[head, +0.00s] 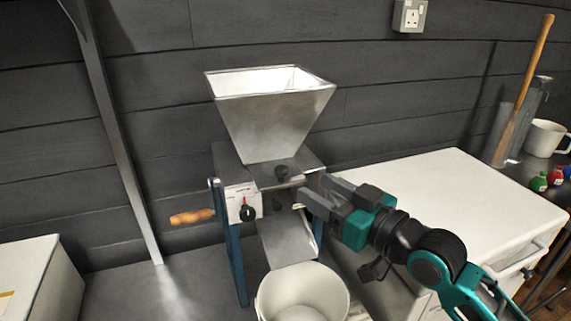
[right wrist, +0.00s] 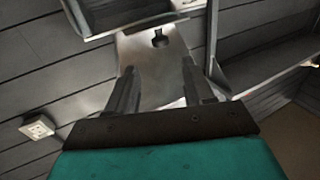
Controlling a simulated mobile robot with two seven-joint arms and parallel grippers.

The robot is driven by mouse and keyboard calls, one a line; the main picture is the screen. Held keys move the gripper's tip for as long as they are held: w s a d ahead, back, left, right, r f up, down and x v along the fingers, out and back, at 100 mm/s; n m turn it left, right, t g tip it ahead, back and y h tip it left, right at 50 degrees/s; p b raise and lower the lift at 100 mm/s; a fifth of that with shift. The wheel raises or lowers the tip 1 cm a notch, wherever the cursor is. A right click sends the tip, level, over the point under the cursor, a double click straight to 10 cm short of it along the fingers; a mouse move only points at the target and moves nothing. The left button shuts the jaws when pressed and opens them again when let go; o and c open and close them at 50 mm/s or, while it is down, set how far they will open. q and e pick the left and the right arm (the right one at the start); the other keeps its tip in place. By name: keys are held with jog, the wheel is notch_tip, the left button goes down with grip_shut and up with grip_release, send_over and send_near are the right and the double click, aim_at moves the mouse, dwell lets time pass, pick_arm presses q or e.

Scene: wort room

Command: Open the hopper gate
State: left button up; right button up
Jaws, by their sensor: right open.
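The mill's metal hopper (head: 272,115) stands on a blue-legged frame, its wide mouth up. A small black knob (head: 282,172) stands on the metal plate under the hopper; it also shows in the right wrist view (right wrist: 160,38). I cannot tell how far the gate is open. My right gripper (head: 312,188) is open and empty beside the mill's right side, a little right of and below the knob. In the right wrist view its two fingers (right wrist: 159,70) point towards the plate, with the knob beyond their tips. My left gripper is out of view.
A white dial panel (head: 243,200) with a black knob and a wooden crank handle (head: 192,217) are at the mill's left. A white bucket (head: 335,292) stands under the chute (head: 287,243). A white-topped cabinet (head: 450,185) is at the right, under my right arm.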

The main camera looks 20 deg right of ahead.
aim_at(276, 177)
jog(key=x, duration=1.2)
jog(key=shift+w+a, duration=0.1)
jog(key=shift+a, duration=0.05)
jog(key=shift+c, duration=0.3)
grip_shut()
